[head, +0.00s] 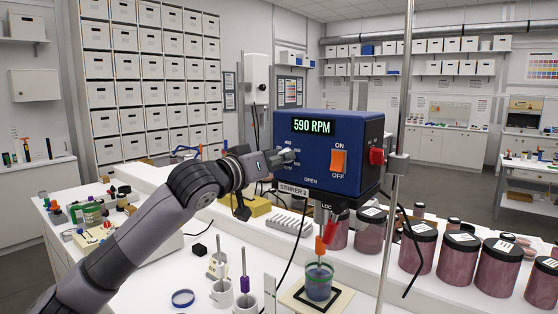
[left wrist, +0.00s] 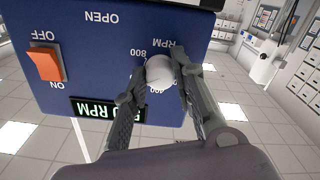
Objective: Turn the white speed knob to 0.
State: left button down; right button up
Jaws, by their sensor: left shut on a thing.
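The blue stirrer box (head: 335,160) stands on a rod above the bench, and its green display (head: 313,126) reads 590 RPM. The fingers also show in the left wrist view (left wrist: 157,84). In the head view the gripper hides most of the knob. My right gripper is not in view.
An orange ON/OFF switch (head: 338,161) is right of the knob, and a red knob (head: 377,156) is on the box's side. Several dark-lidded jars (head: 459,255) line the bench at right.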

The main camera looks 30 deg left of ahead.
pick_arm(q)
jog(key=shift+n+b, duration=6.75)
jog(key=shift+n, duration=11.05)
jog(key=shift+f, duration=0.1)
jog(key=c, duration=1.8)
grip_release()
jog(key=o, duration=0.5)
